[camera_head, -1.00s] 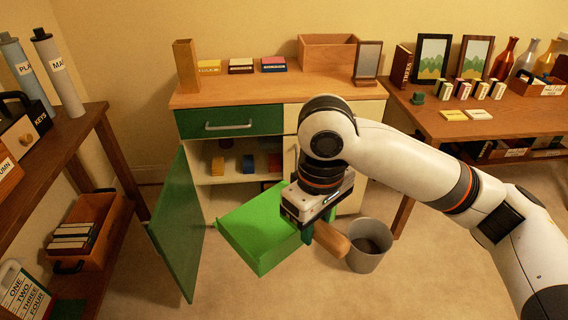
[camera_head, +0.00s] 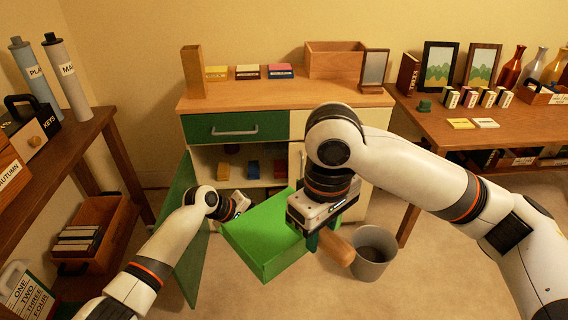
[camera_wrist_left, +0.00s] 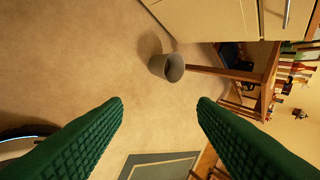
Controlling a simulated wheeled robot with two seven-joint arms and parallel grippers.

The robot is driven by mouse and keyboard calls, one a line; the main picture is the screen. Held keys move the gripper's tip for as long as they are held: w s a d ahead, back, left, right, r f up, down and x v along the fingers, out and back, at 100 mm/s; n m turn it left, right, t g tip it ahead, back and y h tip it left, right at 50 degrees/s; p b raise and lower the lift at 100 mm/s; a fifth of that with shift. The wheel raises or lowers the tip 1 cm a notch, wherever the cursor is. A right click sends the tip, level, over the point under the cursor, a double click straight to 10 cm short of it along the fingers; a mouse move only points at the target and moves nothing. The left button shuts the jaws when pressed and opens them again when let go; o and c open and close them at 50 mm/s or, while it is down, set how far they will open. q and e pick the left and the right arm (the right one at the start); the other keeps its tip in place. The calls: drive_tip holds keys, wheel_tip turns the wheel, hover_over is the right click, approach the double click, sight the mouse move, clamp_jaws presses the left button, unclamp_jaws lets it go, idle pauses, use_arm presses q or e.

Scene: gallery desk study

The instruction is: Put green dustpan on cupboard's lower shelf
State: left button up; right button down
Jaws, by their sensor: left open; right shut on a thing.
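The green dustpan (camera_head: 262,240) hangs above the floor in front of the cupboard, its wooden handle (camera_head: 337,247) toward the right. My right gripper (camera_head: 318,232) is shut on the dustpan near its handle. The cupboard (camera_head: 290,117) stands against the wall with its green left door (camera_head: 187,250) swung open. Its lower shelf is mostly hidden behind the dustpan and my arms. My left gripper (camera_head: 240,203) is beside the dustpan's left edge, in front of the cupboard opening. In the left wrist view its green fingers (camera_wrist_left: 160,118) are wide apart with nothing between them.
A grey bin (camera_head: 372,252) stands on the floor right of the dustpan; it also shows in the left wrist view (camera_wrist_left: 160,66). Small boxes (camera_head: 252,169) sit on the cupboard's upper shelf. Tables (camera_head: 84,130) flank the cupboard. The carpet in front is mostly clear.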

use_arm(q)
drive_tip(key=s+d+r+m+g+h, duration=0.1)
drive_tip(key=d+r, duration=0.2)
drive_tip(key=r, duration=0.9)
drive_tip(key=s+d+r+g+h, duration=0.1)
drive_tip(key=d+r+g, duration=0.15)
drive_tip(key=r, duration=1.05)
use_arm(e)
drive_tip(key=shift+r, duration=0.1)
use_arm(q)
drive_tip(key=s+d+r+n+g+y, duration=0.1)
drive_tip(key=s+d+r+g+y, duration=0.15)
drive_tip(key=s, duration=0.35)
drive_tip(key=s+d+r+g+y, duration=0.1)
drive_tip(key=s+r+g+y, duration=0.1)
drive_tip(key=s+r+y, duration=0.3)
drive_tip(key=shift+t+h, duration=0.3)
drive_tip(key=shift+h, duration=0.35)
drive_tip(key=x, duration=0.8)
drive_tip(key=s+x, duration=0.1)
drive_tip(key=x, duration=0.4)
drive_tip(key=shift+a, duration=0.35)
